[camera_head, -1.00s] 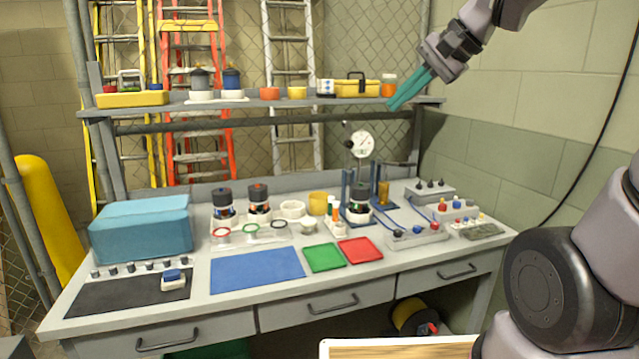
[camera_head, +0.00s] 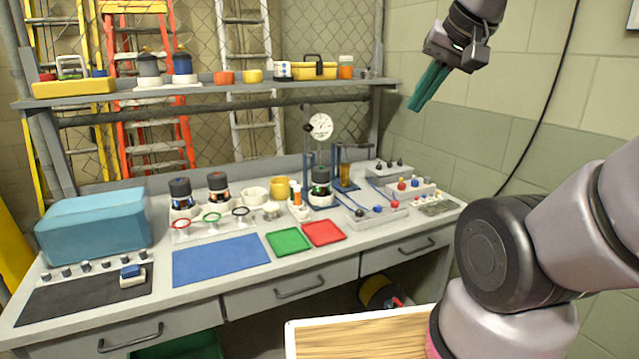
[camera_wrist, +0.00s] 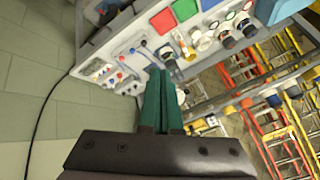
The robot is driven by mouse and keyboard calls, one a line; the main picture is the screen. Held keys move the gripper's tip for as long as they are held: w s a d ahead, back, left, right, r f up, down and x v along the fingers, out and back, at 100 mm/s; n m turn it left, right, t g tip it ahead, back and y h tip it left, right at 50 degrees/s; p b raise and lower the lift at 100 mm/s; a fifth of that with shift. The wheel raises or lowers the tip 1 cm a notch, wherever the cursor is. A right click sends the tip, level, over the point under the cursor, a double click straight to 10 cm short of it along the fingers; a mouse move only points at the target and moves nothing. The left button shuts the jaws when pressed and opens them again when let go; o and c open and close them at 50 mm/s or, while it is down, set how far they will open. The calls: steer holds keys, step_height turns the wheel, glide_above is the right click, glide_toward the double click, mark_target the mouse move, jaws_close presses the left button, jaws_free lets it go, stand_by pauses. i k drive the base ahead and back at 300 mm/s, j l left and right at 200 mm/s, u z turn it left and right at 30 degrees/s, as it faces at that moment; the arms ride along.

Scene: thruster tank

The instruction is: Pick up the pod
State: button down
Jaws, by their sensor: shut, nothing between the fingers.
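Several dark-capped cylinders that look like pods stand in white holders on the bench; which one the task means I cannot tell. One with orange marks (camera_head: 218,187) and one with blue marks (camera_head: 181,194) stand side by side at the back left. Another (camera_head: 321,184) sits in a blue-posted stand below a dial gauge. Two larger capped units, one grey (camera_head: 148,68) and one blue (camera_head: 182,66), are on the shelf. My gripper (camera_head: 413,106) has teal fingers, shut and empty, raised in the air right of the shelf. Its fingers (camera_wrist: 159,72) also show in the wrist view.
The bench holds a teal box (camera_head: 95,228), a blue mat (camera_head: 222,260), a green tray (camera_head: 288,241), a red tray (camera_head: 324,233) and wired connector blocks (camera_head: 375,217). The upper shelf (camera_head: 210,95) overhangs the back. The mat and trays are bare.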

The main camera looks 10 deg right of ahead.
mark_target(318, 190)
steer(key=i+l+u, duration=0.6)
steer(key=i, duration=0.25)
steer(key=j, duration=0.1)
